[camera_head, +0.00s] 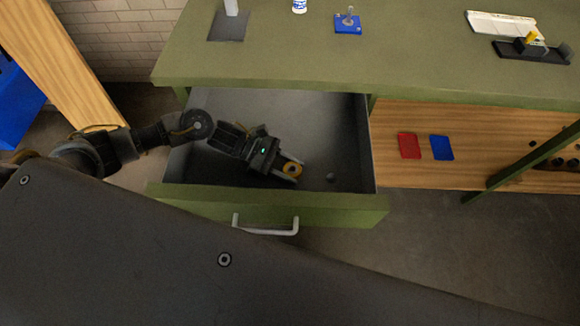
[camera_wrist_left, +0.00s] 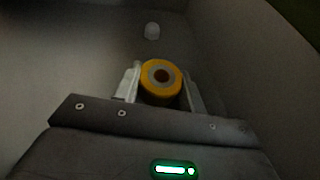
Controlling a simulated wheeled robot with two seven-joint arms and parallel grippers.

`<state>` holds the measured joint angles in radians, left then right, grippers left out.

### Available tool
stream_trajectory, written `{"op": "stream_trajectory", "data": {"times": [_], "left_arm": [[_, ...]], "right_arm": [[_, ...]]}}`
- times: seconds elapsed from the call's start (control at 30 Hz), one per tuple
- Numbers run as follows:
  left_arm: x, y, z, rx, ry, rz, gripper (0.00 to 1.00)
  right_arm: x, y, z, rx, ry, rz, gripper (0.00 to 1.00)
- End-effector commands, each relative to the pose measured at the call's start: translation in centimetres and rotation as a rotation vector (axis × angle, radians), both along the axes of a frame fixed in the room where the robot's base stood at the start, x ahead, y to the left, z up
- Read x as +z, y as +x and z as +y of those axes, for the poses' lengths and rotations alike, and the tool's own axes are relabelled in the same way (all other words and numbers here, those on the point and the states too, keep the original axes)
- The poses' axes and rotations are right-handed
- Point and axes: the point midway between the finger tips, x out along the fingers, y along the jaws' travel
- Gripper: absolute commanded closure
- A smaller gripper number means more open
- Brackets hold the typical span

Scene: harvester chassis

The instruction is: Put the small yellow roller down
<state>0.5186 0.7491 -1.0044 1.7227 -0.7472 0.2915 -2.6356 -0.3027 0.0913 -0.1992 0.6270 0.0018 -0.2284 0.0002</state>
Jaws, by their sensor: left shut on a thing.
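The small yellow roller (camera_head: 292,169) is between the fingers of my left gripper (camera_head: 289,171), inside the open drawer (camera_head: 345,205). In the left wrist view the yellow roller (camera_wrist_left: 161,80) shows its grey end face with a dark hole. The fingers of my left gripper (camera_wrist_left: 160,92) are shut on it from both sides. I cannot tell whether the roller touches the drawer floor. My right gripper is not in view.
A small pale round thing (camera_wrist_left: 152,31) lies on the drawer floor beyond the roller. The drawer walls surround the gripper. The green tabletop (camera_head: 290,60) overhangs the back of the drawer. A white handle (camera_head: 266,230) is on the drawer front.

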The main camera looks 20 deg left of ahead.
Motion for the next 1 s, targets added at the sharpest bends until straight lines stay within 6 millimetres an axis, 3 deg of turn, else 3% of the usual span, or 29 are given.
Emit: {"op": "stream_trajectory", "data": {"times": [0.2,0.23,0.4,0.8,1.0], "left_arm": [[-0.4,0.0,0.0,0.001,0.000,0.000,0.83],[-0.4,0.0,0.0,0.001,0.001,0.000,0.58],[-0.3,0.0,0.0,0.001,0.001,0.000,0.38],[0.3,0.0,0.2,0.001,0.001,0.000,0.38],[1.2,0.2,4.0,0.003,0.004,-0.003,0.38]], "right_arm": [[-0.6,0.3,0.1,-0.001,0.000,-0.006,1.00],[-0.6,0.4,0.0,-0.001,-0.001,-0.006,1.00],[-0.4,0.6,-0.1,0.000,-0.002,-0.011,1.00],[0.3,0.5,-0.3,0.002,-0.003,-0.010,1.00],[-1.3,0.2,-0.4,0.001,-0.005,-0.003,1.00]]}}
